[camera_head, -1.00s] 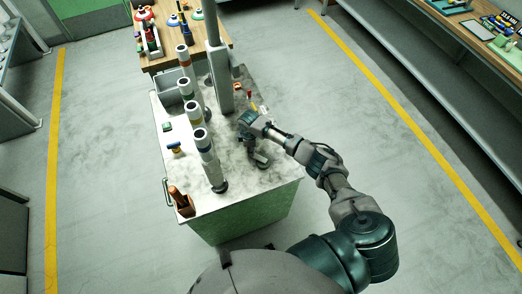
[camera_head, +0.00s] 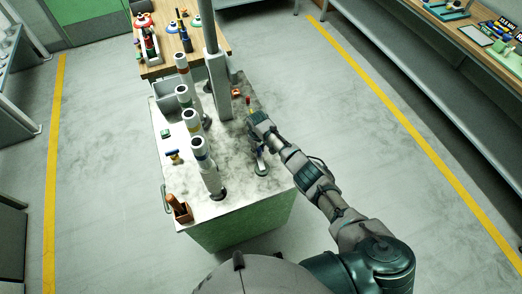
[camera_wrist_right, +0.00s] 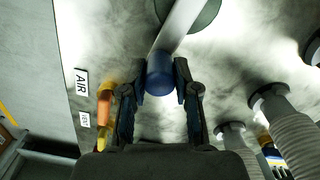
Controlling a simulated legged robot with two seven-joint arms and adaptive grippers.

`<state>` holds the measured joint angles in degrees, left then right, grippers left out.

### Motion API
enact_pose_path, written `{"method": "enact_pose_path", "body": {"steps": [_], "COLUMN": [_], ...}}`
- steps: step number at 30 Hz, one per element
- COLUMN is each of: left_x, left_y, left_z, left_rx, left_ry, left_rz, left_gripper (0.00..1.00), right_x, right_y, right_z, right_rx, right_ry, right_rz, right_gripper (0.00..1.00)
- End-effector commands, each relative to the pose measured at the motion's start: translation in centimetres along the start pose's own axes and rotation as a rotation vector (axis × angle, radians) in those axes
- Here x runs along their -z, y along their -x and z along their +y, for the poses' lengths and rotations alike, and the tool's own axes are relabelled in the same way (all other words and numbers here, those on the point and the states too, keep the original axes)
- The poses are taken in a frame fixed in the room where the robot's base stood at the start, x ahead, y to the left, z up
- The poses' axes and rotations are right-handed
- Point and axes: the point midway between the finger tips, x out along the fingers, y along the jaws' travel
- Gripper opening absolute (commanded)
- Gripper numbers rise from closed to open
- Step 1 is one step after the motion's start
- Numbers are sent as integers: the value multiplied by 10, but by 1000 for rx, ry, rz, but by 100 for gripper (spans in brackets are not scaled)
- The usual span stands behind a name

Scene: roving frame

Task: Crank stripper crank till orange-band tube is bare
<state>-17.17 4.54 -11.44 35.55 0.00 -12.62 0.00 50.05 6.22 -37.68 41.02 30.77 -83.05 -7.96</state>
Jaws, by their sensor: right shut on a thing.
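My right gripper (camera_head: 258,122) is over the right part of the bench top. In the right wrist view, its fingers (camera_wrist_right: 160,82) are shut on a blue cylindrical grip (camera_wrist_right: 160,74). A pale bar (camera_wrist_right: 182,28) runs from this grip to a dark round base, which looks like the crank; the bar also shows below my gripper in the head view (camera_head: 260,158). Several pale banded tubes stand in a row at left. The farthest tube (camera_head: 182,64) seems to carry the orange band; its covering is too small to judge. My left gripper is not in view.
A red and yellow part (camera_head: 249,103) stands near my gripper; an orange and yellow part (camera_wrist_right: 106,100) shows beside AIR label (camera_wrist_right: 82,83).

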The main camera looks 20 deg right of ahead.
Motion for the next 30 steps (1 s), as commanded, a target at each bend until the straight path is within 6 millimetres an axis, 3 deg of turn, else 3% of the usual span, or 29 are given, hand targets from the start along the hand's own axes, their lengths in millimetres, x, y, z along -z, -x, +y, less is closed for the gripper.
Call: {"method": "enact_pose_path", "body": {"steps": [1, 20, 21, 24, 30], "left_x": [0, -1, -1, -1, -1], "left_y": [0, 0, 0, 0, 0], "left_z": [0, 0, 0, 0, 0], "left_rx": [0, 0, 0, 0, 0], "left_ry": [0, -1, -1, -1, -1], "left_rz": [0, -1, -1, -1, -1], "left_gripper": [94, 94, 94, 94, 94], "right_x": [-6, -3, -3, -2, 0], "right_y": [-7, -7, -7, -6, -4], "right_z": [-3, -6, -6, -6, -5], "right_rx": [6, 8, 8, 8, 5], "right_ry": [-13, -56, -56, -56, -55], "right_rz": [-21, -21, -21, -18, -11], "right_gripper": [0, 0, 33, 56, 56]}}
